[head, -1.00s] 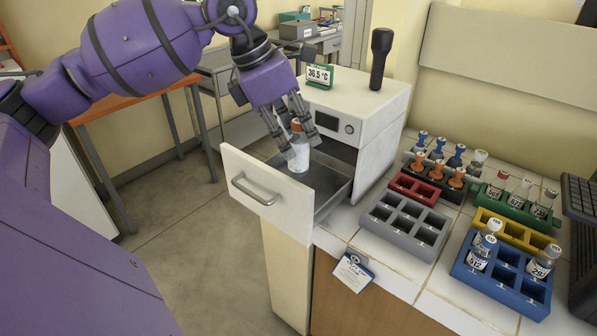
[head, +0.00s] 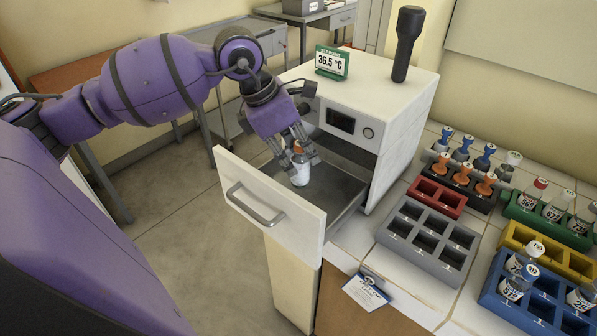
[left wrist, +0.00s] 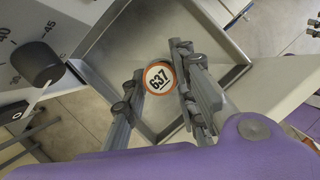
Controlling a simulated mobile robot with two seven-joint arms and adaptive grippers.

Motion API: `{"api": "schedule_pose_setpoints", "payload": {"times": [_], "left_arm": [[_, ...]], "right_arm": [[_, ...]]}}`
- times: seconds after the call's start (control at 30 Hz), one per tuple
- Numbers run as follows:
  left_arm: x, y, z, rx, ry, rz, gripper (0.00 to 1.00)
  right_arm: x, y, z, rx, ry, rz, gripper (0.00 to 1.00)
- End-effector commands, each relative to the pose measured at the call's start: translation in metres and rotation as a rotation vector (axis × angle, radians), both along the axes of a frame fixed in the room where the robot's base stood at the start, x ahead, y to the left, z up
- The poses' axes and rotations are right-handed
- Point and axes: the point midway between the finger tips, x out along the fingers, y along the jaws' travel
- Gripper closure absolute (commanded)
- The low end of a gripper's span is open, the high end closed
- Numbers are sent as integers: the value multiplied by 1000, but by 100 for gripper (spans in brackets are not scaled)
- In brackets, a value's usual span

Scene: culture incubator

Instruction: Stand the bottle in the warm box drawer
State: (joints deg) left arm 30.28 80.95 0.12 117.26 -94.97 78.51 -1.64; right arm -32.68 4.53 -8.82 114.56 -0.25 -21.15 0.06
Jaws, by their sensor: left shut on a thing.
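The bottle (head: 300,174) has a white label and an orange-brown cap, and it is upright. In the left wrist view its cap (left wrist: 159,77) reads 637. My left gripper (head: 299,157) comes from above and is shut on the bottle near its cap; its fingers (left wrist: 154,88) flank the cap in the left wrist view. The warm box (head: 400,110) is white, with its drawer (head: 285,205) pulled out. The bottle is inside the drawer's outline, near the front panel. I cannot tell whether its base touches the drawer floor. My right gripper is not in view.
A 36.5 °C sign (head: 332,62) and a black upright tool (head: 407,45) stand on the warm box. Grey (head: 428,240), red (head: 437,197) and blue (head: 540,306) racks stand on the tiled bench to the right. The drawer floor (head: 338,184) beside the bottle is bare.

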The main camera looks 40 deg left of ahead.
Motion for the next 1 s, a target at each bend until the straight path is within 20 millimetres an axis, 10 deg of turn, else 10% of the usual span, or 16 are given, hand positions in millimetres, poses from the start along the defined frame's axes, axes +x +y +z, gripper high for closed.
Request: {"api": "schedule_pose_setpoints", "payload": {"times": [0.77, 0.8, 1.0], "left_arm": [[0, 0, -52, 0, 0, 0, 100], [0, 0, -53, 1, 1, 0, 73], [0, 0, -52, 1, -1, 0, 55]], "right_arm": [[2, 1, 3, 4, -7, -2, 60], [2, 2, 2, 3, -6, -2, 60], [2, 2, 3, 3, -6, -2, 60]]}}
